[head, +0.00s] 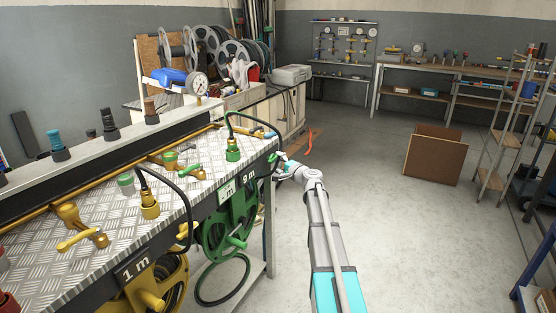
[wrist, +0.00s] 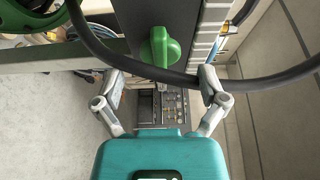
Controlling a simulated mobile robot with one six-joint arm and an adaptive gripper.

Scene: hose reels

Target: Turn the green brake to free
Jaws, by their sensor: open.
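The green brake (wrist: 158,47) is a green knob on a dark panel, seen in the wrist view just beyond my fingertips. Its handle points roughly up and down in that picture. My gripper (wrist: 160,78) is open, with one finger on each side of the brake and nothing between them touching it that I can see. In the head view my gripper (head: 283,164) is at the right end of the bench front, beside the green reel (head: 232,225). I cannot clearly make out the brake there.
A black hose (wrist: 120,62) crosses the wrist view by the brake's lower end and passes close to the right finger; contact is unclear. The bench (head: 110,215) carries valves and fittings, with a yellow reel (head: 150,285) below.

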